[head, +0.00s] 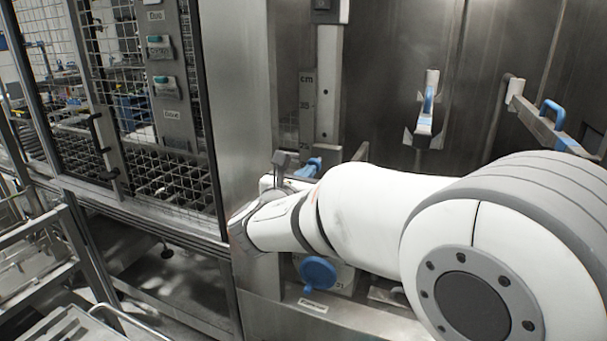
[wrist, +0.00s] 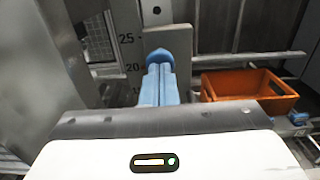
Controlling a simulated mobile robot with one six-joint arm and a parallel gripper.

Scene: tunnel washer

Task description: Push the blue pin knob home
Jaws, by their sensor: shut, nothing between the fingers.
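My gripper's two light-blue fingers (wrist: 158,72) are together, with nothing between them. They point away from the wrist camera toward an upright grey plate. A darker blue piece, which looks like the pin knob (wrist: 160,56), shows at their tips against that plate. The fingers overlap it, so I cannot tell whether they touch it or how far in it sits. In the head view, a blue part (head: 311,167) shows just beyond my wrist, low on the scale post; I cannot tell whether it is knob or finger. My white arm hides much of that area.
A scale post (head: 307,100) with cm marks stands behind. A round blue knob (head: 318,272) sits below my arm. Blue-handled brackets (head: 425,115) are on the steel wall. An orange bin (wrist: 247,95) lies right of the fingers. A mesh cage (head: 130,110) stands left.

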